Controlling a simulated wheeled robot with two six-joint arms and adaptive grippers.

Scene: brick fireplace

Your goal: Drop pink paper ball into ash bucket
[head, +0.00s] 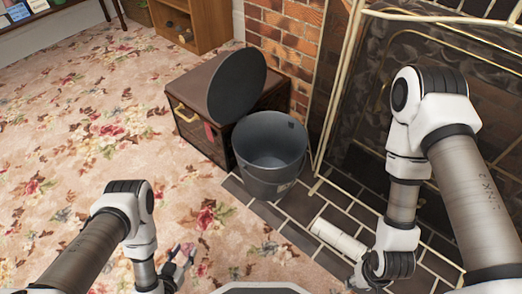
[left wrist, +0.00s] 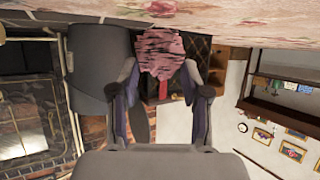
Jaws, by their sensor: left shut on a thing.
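The pink paper ball (left wrist: 162,50) is crumpled and sits between the fingertips of my left gripper (left wrist: 161,75) in the left wrist view. In the head view my left gripper (head: 180,264) is low over the flowered carpet, and I cannot make out the ball there. The dark grey ash bucket (head: 268,180) stands upright and open, its round lid (head: 237,86) raised at the back left. My left gripper is apart from the bucket, nearer me and to its left. The bucket (left wrist: 92,78) also shows in the left wrist view, upside down. My right gripper is mostly cut off at the bottom edge.
A brown chest (head: 196,125) stands behind the bucket, against the brick wall (head: 283,50). Dark hearth tiles (head: 300,208) lie beside the bucket, with a pale cylinder (head: 340,239) on them. A brass-framed fireplace screen (head: 365,110) is at right. Open carpet (head: 75,120) fills the left.

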